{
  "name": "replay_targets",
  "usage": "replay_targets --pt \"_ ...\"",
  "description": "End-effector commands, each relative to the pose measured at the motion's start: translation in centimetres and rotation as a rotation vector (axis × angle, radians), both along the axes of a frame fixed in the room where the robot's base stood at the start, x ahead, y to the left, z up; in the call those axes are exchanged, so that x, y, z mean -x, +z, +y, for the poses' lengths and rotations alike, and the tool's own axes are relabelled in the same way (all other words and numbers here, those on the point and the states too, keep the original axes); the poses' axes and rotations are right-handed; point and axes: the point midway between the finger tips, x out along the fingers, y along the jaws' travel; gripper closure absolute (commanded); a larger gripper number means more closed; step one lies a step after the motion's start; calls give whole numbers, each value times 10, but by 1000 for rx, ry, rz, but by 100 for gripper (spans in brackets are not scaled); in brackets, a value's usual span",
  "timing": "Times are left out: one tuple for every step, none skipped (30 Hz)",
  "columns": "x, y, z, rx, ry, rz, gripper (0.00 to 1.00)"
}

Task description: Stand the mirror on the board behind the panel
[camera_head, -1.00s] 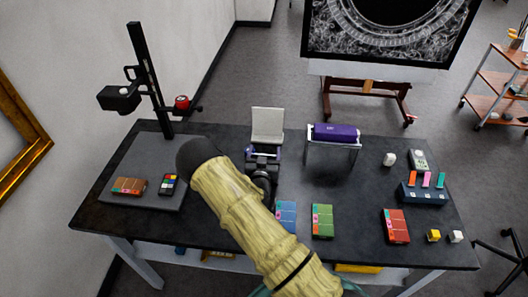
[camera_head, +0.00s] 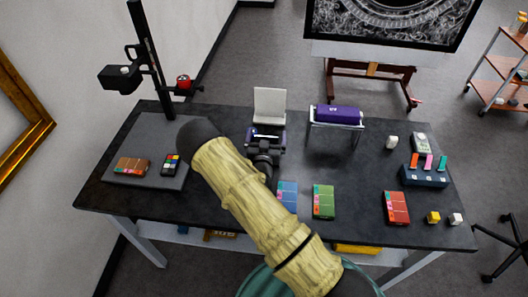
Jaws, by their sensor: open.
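A pale grey upright plate (camera_head: 270,105), which looks like the mirror on its stand, is at the back middle of the dark table. My gripper (camera_head: 265,137) is open just in front of the plate's lower part; I cannot tell whether they touch. My wrist and arm hide part of the fingers. The flat grey board (camera_head: 145,181) of the copy stand is at the table's left. A brown panel (camera_head: 132,166) with small coloured labels lies on its left half, and a colour chart (camera_head: 172,165) lies right of it.
The black copy-stand column (camera_head: 151,62) rises at the board's back, with a red-topped part (camera_head: 184,81) on it. Blue (camera_head: 288,195), green (camera_head: 323,201) and red (camera_head: 396,207) panels lie along the front.

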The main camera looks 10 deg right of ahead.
Motion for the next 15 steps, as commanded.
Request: replay_targets --pt "7 -3 3 -1 0 2 0" --pt "11 -3 4 -1 0 2 0" --pt "17 -3 6 -1 1 2 0" --pt "22 -4 8 -1 1 2 0" --pt "27 -4 10 -1 1 2 0" --pt "34 -4 12 -2 1 2 0" --pt "39 -4 13 -2 1 2 0" --pt "45 -4 15 -2 1 2 0" --pt "52 -4 18 -1 1 3 0" --pt "57 -4 19 -1 2 2 0" --pt "62 -4 21 0 2 2 0" --pt "70 -4 23 -1 1 3 0" --pt "75 -4 25 -1 1 3 0" --pt "80 -4 27 -1 2 2 0" --pt "86 -3 29 -2 2 2 0"
